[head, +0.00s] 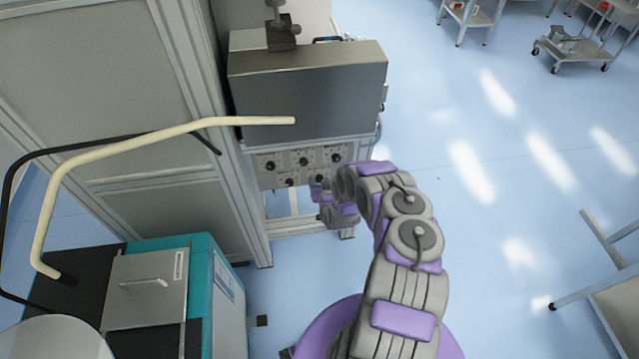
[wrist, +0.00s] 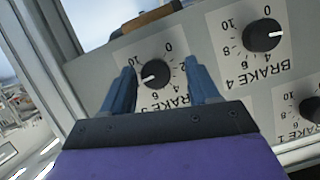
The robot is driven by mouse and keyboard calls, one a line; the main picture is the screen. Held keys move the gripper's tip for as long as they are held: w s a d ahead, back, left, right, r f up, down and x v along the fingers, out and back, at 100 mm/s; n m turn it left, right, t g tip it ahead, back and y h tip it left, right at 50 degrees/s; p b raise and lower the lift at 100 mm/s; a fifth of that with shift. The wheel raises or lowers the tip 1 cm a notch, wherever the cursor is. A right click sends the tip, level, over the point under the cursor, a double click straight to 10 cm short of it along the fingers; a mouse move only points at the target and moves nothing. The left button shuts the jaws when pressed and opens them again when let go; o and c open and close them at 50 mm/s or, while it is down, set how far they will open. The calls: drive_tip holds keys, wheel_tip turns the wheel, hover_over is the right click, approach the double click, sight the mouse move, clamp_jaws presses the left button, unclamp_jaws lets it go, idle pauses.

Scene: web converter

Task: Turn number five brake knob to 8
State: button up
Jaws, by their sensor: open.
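The number five brake knob (wrist: 155,73) is a round black knob with a white pointer mark, on a grey panel (head: 260,172) under a metal box. In the wrist view the pointer faces lower left. Its 0 shows at upper right; the left finger hides part of the dial, so the exact reading is unclear. My gripper (wrist: 159,66) is open, with blue fingers on either side of the knob. I cannot tell whether they touch it. My gripper partly covers the "BRAKE 5" label, which appears upside down. In the head view my gripper (head: 321,190) is at the panel's lower edge.
The Brake 4 knob (wrist: 262,35) is to the right in the wrist view, with the Brake 1 knob (wrist: 311,108) below it. In the head view, a metal box (head: 308,95) overhangs the panel, and a tall grey cabinet (head: 110,90) stands left.

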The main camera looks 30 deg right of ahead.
drive_tip(key=shift+d+f, duration=0.1)
drive_tip(key=shift+d, duration=0.3)
drive_tip(key=shift+c, duration=1.3)
drive_tip(key=shift+d, duration=0.1)
drive_tip(key=c, duration=0.3)
drive_tip(key=shift+a, duration=0.3)
drive_tip(key=c, duration=0.5)
drive_tip(key=shift+s+f+n+h, duration=0.1)
drive_tip(key=shift+f+n+h, duration=0.05)
drive_tip(key=shift+n+h, duration=0.2)
drive_tip(key=o, duration=1.1)
drive_tip(key=shift+c, duration=0.2)
drive_tip(key=shift+r, duration=0.2)
drive_tip(key=p+v, duration=0.4)
drive_tip(key=v, duration=1.3)
drive_tip(key=shift+r, duration=0.15)
